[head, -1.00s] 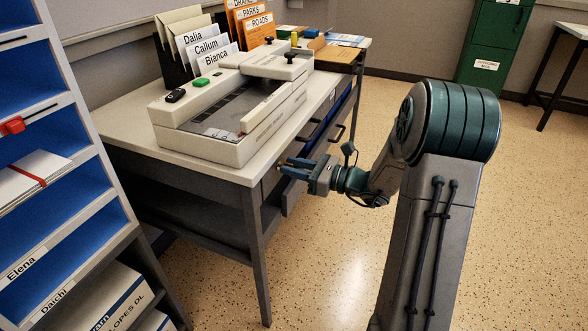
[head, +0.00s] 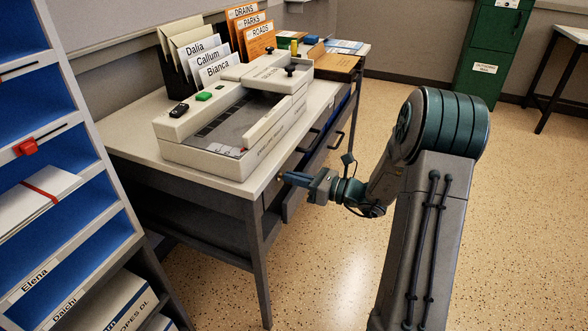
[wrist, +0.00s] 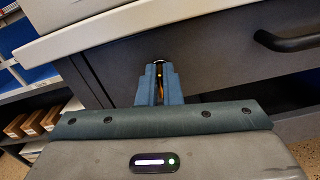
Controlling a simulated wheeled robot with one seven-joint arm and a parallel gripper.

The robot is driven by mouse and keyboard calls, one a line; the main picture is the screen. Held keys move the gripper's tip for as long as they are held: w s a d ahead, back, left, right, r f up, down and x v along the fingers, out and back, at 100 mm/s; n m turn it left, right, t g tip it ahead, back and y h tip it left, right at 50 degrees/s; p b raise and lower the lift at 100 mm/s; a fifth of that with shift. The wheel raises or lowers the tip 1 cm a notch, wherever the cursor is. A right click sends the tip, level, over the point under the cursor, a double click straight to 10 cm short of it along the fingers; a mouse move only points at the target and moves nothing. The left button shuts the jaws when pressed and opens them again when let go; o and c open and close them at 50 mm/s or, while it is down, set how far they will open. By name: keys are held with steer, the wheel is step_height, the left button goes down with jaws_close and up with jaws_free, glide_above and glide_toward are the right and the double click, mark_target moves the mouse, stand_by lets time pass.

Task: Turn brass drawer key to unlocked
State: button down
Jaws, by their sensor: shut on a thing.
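My gripper (head: 284,178) is at the front of the desk's dark drawer, just under the tabletop edge. In the wrist view its two blue fingers (wrist: 158,80) point straight at the drawer front (wrist: 215,55) and are shut on the brass drawer key (wrist: 159,70). Only a small brass glint of the key shows between the fingers. The lock and the key's turn angle are mostly hidden by the fingers. In the head view the key is hidden behind the gripper.
A black drawer handle (wrist: 290,40) is right of the gripper in the wrist view. A beige machine (head: 235,130) stands on the desk (head: 150,135) above. A pigeonhole shelf (head: 75,200) stands to the left. The floor (head: 520,220) to the right is open.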

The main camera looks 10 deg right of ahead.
steer(key=m+p, duration=0.4)
steer(key=p, duration=0.3)
steer(key=m+p, duration=0.5)
steer(key=p, duration=0.2)
steer(key=shift+w+d+r, duration=0.15)
steer(key=shift+w, duration=0.05)
steer(key=m+p, duration=0.1)
steer(key=p, duration=0.1)
steer(key=m+p, duration=0.2)
steer(key=shift+w+f+m, duration=0.1)
steer(key=shift+f+m, duration=0.1)
steer(key=shift+m, duration=0.1)
steer(key=shift+f+m+p, duration=0.15)
steer(key=shift+m+p, duration=0.45)
steer(key=shift+m, duration=0.2)
steer(key=shift+f+m+p, duration=0.15)
steer(key=shift+m+p, duration=0.4)
steer(key=shift+m, duration=0.25)
steer(key=c, duration=1.6)
jaws_free()
steer(key=shift+d, duration=0.1)
steer(key=v, duration=1.3)
steer(key=shift+s+d, duration=0.25)
steer(key=shift+d, duration=0.05)
